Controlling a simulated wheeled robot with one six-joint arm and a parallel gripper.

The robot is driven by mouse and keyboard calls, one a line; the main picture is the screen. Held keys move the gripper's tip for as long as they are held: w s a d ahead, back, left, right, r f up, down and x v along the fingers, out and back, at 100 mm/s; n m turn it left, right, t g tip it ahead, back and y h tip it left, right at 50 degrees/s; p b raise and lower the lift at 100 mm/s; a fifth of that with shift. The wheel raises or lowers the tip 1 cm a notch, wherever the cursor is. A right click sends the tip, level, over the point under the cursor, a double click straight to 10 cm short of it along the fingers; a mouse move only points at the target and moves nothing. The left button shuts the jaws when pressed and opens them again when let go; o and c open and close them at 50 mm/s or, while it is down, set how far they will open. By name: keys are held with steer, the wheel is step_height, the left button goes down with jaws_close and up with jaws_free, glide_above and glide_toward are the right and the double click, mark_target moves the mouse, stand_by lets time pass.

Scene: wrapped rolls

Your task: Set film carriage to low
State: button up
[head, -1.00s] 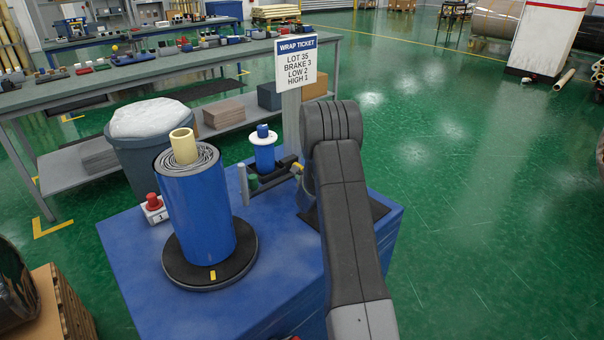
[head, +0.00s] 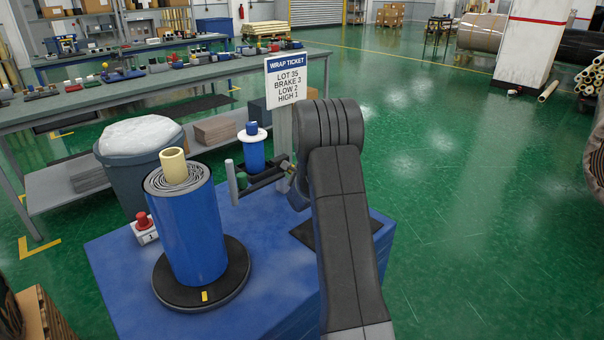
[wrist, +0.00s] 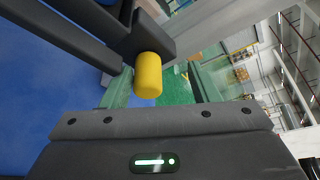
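The film carriage (head: 262,178) is a dark bracket on a pale upright post (head: 283,135), bearing a small blue film roll (head: 254,153) under a white disc. Its yellow handle (wrist: 148,75) shows large in the wrist view, sticking out of a dark block. My gripper (wrist: 160,88) is open, with its two greenish fingers on either side of the handle. The left finger is close to the handle; a gap shows on the right. I cannot tell whether they touch. In the head view my arm hides most of my gripper. No height marks are readable on the post.
A wrap ticket (head: 286,82) reads LOT 35, BRAKE 3, LOW 2, HIGH 1. A large blue wrapped roll (head: 194,235) stands on a black turntable (head: 237,284), with a red button (head: 142,220) beside it. A grey bin (head: 122,168) and a workbench stand behind.

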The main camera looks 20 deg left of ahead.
steer(key=p+v, duration=0.1)
steer(key=v, duration=1.5)
stand_by(0.7)
steer(key=shift+r, duration=0.1)
stand_by(0.5)
